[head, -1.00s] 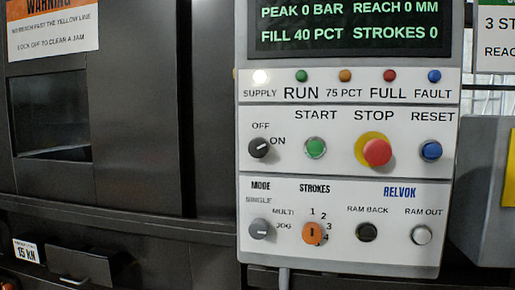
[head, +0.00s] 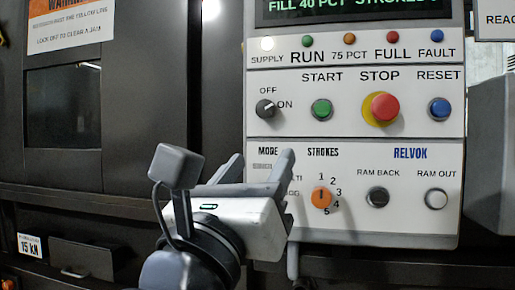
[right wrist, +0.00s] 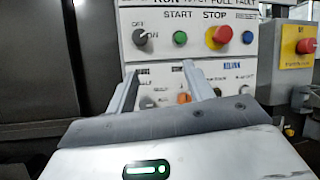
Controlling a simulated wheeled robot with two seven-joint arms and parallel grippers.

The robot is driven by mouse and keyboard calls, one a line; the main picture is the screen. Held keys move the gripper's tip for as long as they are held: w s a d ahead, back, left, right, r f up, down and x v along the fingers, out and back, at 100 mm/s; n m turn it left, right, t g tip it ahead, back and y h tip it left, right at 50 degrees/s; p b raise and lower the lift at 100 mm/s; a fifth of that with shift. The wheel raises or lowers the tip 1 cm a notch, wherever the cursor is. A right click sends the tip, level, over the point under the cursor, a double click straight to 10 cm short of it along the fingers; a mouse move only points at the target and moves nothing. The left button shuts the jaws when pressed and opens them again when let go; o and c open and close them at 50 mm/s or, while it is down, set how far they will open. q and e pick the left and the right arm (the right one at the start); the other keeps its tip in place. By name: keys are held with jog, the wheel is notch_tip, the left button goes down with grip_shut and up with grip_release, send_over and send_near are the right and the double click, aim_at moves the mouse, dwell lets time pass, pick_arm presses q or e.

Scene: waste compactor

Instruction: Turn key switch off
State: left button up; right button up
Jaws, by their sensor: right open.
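The off/on switch (head: 265,109) is a round dark knob at the left of the control panel's middle row. Its pale mark points right, on the ON side. It also shows in the right wrist view (right wrist: 141,38), ahead of the fingers and up to the left. My right gripper (head: 258,166) is open and empty, below the switch and in front of the lower panel, apart from the knob. In the right wrist view its two fingers (right wrist: 159,70) point at the panel with a gap between them. My left gripper is not in view.
The red stop button (head: 385,107) and green start button (head: 321,110) sit right of the switch. The orange strokes knob (head: 321,198) is close to my right fingers. My gripper hides the mode knob in the head view. The supply light (head: 267,44) glows white.

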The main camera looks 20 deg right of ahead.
jog(key=a+r+t+y, duration=0.1)
jog(key=a+t+y, duration=0.1)
jog(key=y, duration=0.1)
jog(key=p, duration=0.3)
send_near(265, 112)
jog(key=shift+y, duration=0.4)
jog(key=x, duration=0.9)
jog(key=shift+d+r, duration=0.1)
jog(key=shift+r, duration=0.2)
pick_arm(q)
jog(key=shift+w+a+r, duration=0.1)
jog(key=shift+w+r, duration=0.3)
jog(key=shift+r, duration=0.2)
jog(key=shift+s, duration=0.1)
pick_arm(e)
jog(key=c, duration=1)
